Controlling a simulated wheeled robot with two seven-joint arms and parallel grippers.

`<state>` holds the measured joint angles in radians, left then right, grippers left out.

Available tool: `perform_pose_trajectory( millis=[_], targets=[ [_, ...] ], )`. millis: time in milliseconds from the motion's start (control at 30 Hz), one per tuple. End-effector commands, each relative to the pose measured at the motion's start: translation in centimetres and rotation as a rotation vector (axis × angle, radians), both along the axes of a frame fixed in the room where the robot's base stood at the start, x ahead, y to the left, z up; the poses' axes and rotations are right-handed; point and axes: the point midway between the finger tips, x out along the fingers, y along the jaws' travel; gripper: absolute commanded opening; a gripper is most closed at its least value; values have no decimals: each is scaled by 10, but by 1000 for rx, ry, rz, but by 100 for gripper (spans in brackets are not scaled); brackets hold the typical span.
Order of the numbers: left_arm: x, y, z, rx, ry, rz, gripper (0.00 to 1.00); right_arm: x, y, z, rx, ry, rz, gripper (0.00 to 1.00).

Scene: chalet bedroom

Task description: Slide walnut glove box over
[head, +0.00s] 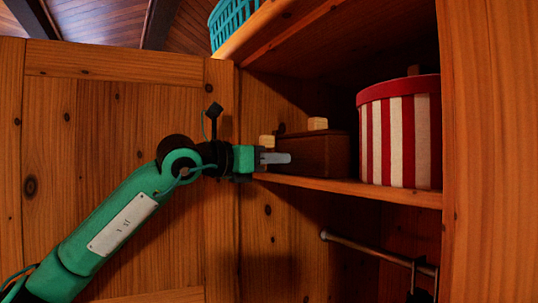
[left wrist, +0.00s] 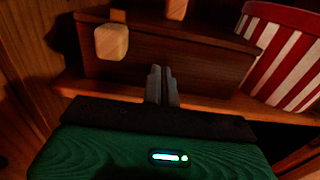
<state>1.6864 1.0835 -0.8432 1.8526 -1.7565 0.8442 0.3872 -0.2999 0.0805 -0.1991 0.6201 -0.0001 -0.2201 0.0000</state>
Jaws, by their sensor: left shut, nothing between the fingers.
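The walnut glove box (head: 325,156) is a dark brown box on the wardrobe shelf (head: 390,192), left of a striped round box. In the left wrist view the walnut glove box (left wrist: 200,62) lies just beyond the fingertips. My left gripper (head: 288,158) is shut and empty, with its fingers at the front of the box. In the left wrist view the shut fingers of my left gripper (left wrist: 161,72) overlap the box's front face; I cannot tell whether they touch it. My right gripper is not in view.
A red-and-white striped round box (head: 400,135) stands right of the walnut box. Pale wooden blocks (head: 317,124) show by the walnut box. A hanging rail (head: 370,250) runs below. The open wardrobe door (head: 120,130) is at left.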

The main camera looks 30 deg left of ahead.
Motion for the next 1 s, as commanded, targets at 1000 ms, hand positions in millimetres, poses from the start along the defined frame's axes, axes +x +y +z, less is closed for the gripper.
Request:
perform_pose_trajectory(
  millis=[1000],
  targets=[
    [34, -20, 0, 1, 1, 0, 0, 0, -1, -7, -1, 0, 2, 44]
  ],
)
